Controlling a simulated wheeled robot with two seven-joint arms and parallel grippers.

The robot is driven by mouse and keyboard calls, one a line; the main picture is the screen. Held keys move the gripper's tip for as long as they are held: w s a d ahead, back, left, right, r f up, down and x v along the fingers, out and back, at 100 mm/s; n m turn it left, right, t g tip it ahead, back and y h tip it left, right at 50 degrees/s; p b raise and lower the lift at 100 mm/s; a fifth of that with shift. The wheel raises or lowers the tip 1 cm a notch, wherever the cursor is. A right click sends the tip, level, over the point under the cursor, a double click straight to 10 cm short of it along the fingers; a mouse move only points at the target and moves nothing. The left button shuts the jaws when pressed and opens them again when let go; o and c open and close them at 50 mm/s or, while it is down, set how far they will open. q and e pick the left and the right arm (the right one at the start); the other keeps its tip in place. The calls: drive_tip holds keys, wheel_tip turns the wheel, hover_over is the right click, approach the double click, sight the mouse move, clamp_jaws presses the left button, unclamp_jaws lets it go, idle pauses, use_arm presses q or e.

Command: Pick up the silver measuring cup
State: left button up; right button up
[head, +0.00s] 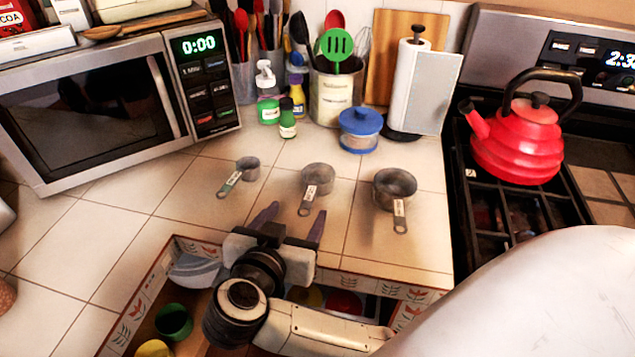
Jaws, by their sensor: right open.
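Three grey metallic measuring cups stand in a row on the tiled counter. The small cup (248,166) is at the left and has a greenish handle. The middle cup (318,176) and the larger cup (394,187) at the right have grey handles with pale labels. All handles point toward the front edge. My right gripper (291,222) is open and empty near the counter's front edge. Its fingers point toward the back, just in front of the middle cup's handle and apart from it. My left gripper is not in view.
An open drawer (133,308) with a green cup (174,321) lies below the counter edge. A microwave (100,110) stands at the left. A blue-lidded jar (360,135) and paper towel roll (415,85) stand behind. A red kettle (518,145) sits on the stove at the right.

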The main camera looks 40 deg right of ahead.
sight(303, 205)
drive_tip(key=x, duration=0.4)
drive_tip(key=shift+d, duration=0.25)
drive_tip(key=x, duration=0.5)
drive_tip(key=shift+s+d+r, duration=0.15)
drive_tip(key=shift+d, duration=0.25)
drive_tip(key=c, duration=0.9)
